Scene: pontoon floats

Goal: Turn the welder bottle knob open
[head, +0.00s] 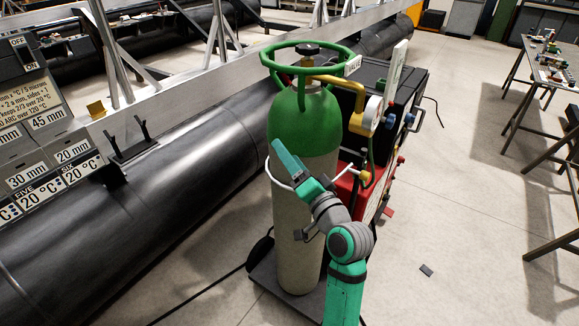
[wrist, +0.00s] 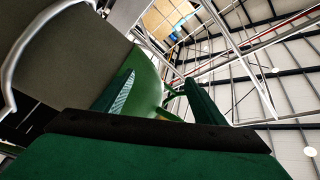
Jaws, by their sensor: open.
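The welder bottle (head: 300,115) stands upright in the head view, with a green shoulder and a pale lower body. Its dark knob (head: 308,50) sits on top, inside a green ring guard (head: 265,58). My gripper (head: 277,148) is in front of the bottle, well below the knob, with its fingers pointing up and left. In the wrist view my gripper (wrist: 160,78) has its two fingers apart with nothing held between them. The bottle (wrist: 75,60) fills the left of that view, and its green shoulder shows behind the fingers. I cannot make out the knob there.
A yellow pipe with a gauge (head: 368,118) joins the bottle's top on the right. A metal hoop (head: 272,172) rings the bottle. A red and black welding cart (head: 347,190) stands close behind. A large black float (head: 190,150) lies left. Floor (head: 450,240) at right is mostly clear.

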